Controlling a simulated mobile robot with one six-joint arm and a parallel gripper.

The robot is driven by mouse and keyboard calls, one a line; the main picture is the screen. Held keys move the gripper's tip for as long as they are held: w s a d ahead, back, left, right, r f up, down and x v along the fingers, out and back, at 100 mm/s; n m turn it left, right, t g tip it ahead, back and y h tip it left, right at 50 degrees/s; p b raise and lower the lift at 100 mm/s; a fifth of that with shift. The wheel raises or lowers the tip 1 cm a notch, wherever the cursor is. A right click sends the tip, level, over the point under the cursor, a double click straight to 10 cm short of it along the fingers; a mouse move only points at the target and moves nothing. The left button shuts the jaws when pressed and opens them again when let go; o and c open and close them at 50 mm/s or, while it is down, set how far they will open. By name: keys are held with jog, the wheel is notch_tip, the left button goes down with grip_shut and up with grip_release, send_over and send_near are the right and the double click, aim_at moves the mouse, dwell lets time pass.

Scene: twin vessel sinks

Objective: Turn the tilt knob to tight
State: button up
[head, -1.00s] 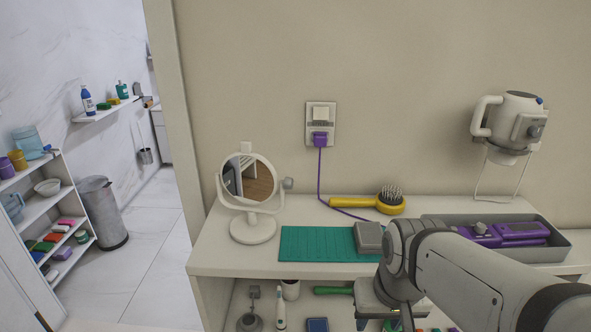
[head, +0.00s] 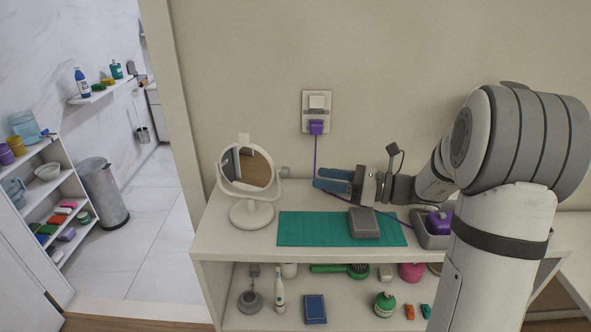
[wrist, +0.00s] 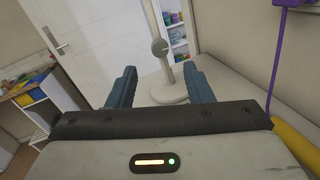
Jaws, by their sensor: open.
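The white round vanity mirror (head: 252,216) stands upright on the counter, left of the green mat. Its grey tilt knob (head: 285,172) sticks out on the right side of the frame. In the wrist view the knob (wrist: 158,45) shows nearly face-on, ahead of and between my fingers, with a short bar-like grip. My gripper (head: 316,179) is open and empty. Its blue fingers point left toward the knob and are apart from it. The fingers (wrist: 160,72) also show in the wrist view. I cannot read any marking on the knob.
A green mat (head: 310,230) with a grey box (head: 363,222) lies below my gripper. A purple plug and cord (head: 316,127) hang from the wall outlet behind. A grey tray (head: 422,232) stands to the right. Lower shelf items include a blue box (head: 315,308).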

aim_at(289, 173)
jog(key=x, duration=0.7)
jog(key=shift+a, duration=0.3)
jog(key=c, duration=1)
